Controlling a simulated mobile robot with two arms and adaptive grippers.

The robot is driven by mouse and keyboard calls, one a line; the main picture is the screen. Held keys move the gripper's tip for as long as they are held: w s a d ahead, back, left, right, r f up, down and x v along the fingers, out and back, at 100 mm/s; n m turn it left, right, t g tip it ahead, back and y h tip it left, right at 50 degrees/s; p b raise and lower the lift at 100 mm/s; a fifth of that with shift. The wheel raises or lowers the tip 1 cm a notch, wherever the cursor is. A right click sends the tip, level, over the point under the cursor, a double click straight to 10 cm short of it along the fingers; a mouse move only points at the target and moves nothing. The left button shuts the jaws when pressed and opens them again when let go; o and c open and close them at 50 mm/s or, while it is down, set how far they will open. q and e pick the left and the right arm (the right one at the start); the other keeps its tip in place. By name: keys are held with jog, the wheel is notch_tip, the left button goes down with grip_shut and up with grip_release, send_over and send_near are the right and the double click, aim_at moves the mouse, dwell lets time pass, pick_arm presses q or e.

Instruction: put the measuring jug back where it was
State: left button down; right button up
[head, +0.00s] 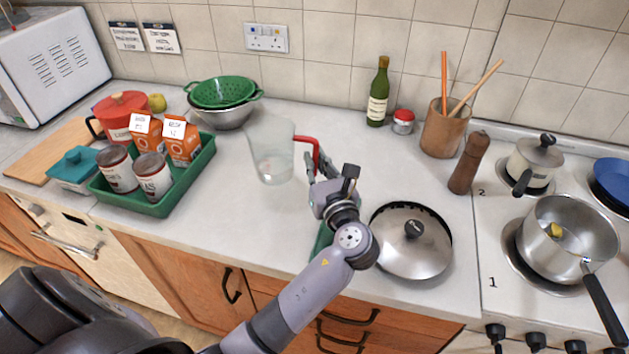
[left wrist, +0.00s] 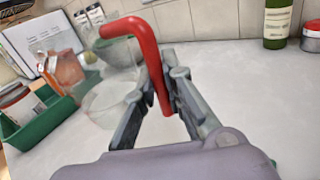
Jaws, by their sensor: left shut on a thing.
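The measuring jug (head: 272,150) is clear with a red handle (head: 306,141). It is at the middle of the counter, right of the green tray and in front of the colander. My left gripper (head: 316,172) is shut on the handle, at the jug's right side. In the left wrist view the red handle (left wrist: 148,48) passes between the fingers (left wrist: 160,105), and the clear jug body (left wrist: 112,98) shows faintly to the left. I cannot tell whether the jug's base touches the counter. My right gripper is not in view.
A green tray (head: 150,207) with tins and cartons stands left. A green colander (head: 222,92) sits in a metal one behind. A lidded pan (head: 412,262) is right of my left arm. A wine bottle (head: 378,92), red-lidded jar (head: 403,121) and utensil pot (head: 442,130) stand behind right.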

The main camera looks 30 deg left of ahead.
pick_arm(q)
jog(key=shift+f, duration=2.75)
jog(key=shift+f, duration=0.15)
jog(key=c, duration=1.7)
grip_release()
jog(key=b+v, duration=0.2)
jog(key=v, duration=1)
jog(key=shift+s, duration=0.1)
